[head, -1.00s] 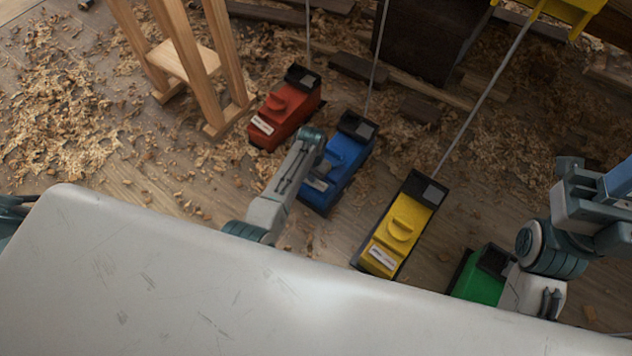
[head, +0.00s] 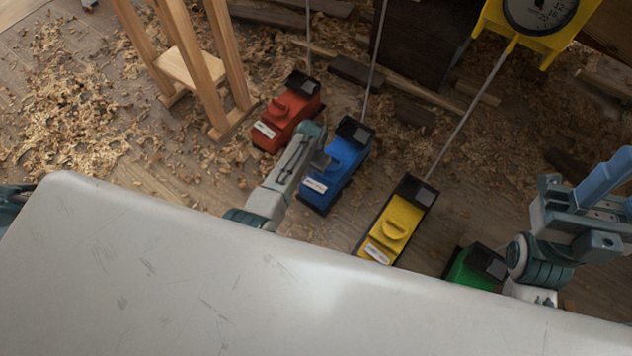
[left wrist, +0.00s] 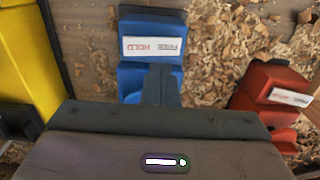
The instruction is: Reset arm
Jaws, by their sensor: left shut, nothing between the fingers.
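My left arm reaches up from behind the pale surface, between the red box and the blue box. My left gripper (head: 321,162) is shut and empty by the upper left side of the blue box (head: 344,160). In the left wrist view the blue box (left wrist: 151,22) is ahead, with a white FREE/HOLD label, and a grey-blue finger overlaps its lower part. I cannot tell whether they touch. My right arm is at the right, above the green box; its fingertips cannot be made out.
A red box (head: 287,117), a yellow box (head: 396,220) and a partly hidden green box (head: 474,268) stand on the shaving-strewn floor. Thin rods rise from several boxes. A yellow-framed dial (head: 540,12) is at the top right. A wooden stand (head: 185,68) is upper left. A pale surface (head: 230,280) fills the foreground.

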